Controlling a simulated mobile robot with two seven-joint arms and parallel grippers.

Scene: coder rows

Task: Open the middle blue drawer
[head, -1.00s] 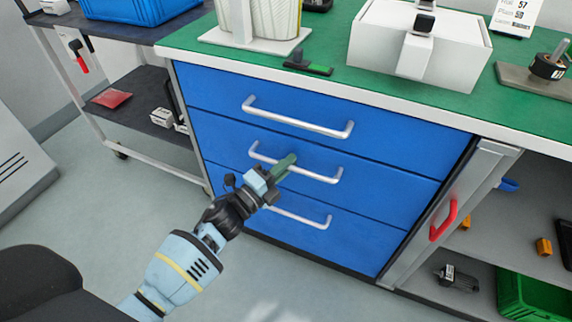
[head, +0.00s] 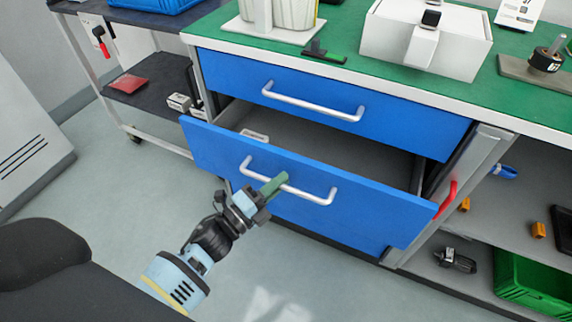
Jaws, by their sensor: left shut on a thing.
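The middle blue drawer (head: 300,200) is pulled out from the cabinet, with its grey inside showing behind the front panel. My left gripper (head: 272,185) is shut on the drawer's silver bar handle (head: 318,199), a little left of the handle's middle. The top blue drawer (head: 330,100) above it is shut. The bottom drawer is hidden behind the open drawer's front. My right gripper is not in view.
A shelf cart (head: 130,125) stands at the left. A red handle (head: 447,198) and a green crate (head: 530,278) are at the right. The floor in front is clear.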

